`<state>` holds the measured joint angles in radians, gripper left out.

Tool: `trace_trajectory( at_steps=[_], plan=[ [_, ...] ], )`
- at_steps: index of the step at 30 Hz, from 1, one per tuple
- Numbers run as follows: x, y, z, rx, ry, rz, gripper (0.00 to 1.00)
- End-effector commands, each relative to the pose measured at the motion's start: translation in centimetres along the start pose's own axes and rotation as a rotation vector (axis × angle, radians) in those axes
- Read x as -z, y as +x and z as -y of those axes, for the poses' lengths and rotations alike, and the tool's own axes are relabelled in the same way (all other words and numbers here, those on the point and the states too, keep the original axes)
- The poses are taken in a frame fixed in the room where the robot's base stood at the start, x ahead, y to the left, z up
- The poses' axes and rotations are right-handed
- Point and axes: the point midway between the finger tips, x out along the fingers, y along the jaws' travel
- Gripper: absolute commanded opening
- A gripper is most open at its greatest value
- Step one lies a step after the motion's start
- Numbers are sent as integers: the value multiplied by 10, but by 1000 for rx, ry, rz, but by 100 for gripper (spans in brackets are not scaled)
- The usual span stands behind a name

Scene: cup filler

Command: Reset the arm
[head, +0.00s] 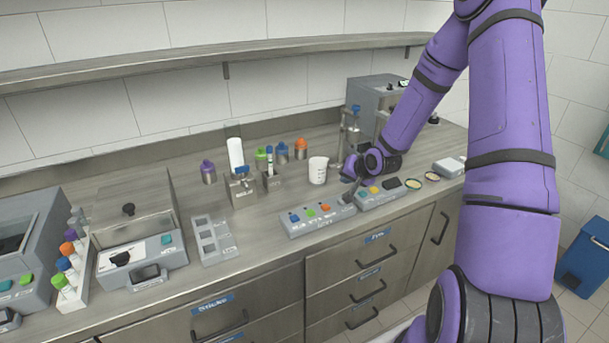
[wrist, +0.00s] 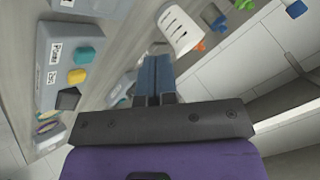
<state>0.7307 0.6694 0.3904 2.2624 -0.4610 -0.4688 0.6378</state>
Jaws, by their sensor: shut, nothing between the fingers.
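My purple arm reaches from the right side of the head view over the counter. My gripper (head: 347,192) is low over the worktop, close to the button panels. In the wrist view my gripper (wrist: 154,62) has its two blue-grey fingers together, with nothing between them. A grey panel with yellow and teal buttons (wrist: 60,72) is left of the fingers in that view; it also shows in the head view (head: 381,197). A white measuring cup (wrist: 180,28) is just right of the fingertips in the wrist view, and it stands upright on the counter in the head view (head: 318,170).
A second panel (head: 317,218) has blue, green and orange buttons. A grey machine (head: 375,98) stands behind my gripper. Capped bottles (head: 208,172) stand along the wall. A tube rack (head: 72,290) and a lidded bath (head: 140,255) are at left. A shelf (head: 200,58) runs above.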

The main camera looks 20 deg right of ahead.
Motion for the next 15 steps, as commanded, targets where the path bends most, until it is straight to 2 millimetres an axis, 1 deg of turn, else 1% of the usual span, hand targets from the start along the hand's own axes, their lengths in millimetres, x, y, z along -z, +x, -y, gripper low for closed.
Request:
trace_trajectory(
  at_steps=[5, 8, 11, 15],
  plan=[
    [0, -1, 1, -2, -4, 1, 0],
    [3, -8, 7, -17, -31, 4, 0],
    [7, -24, 19, -52, -85, 14, 0],
    [14, -57, 43, -119, -183, 30, 0]
  ],
)
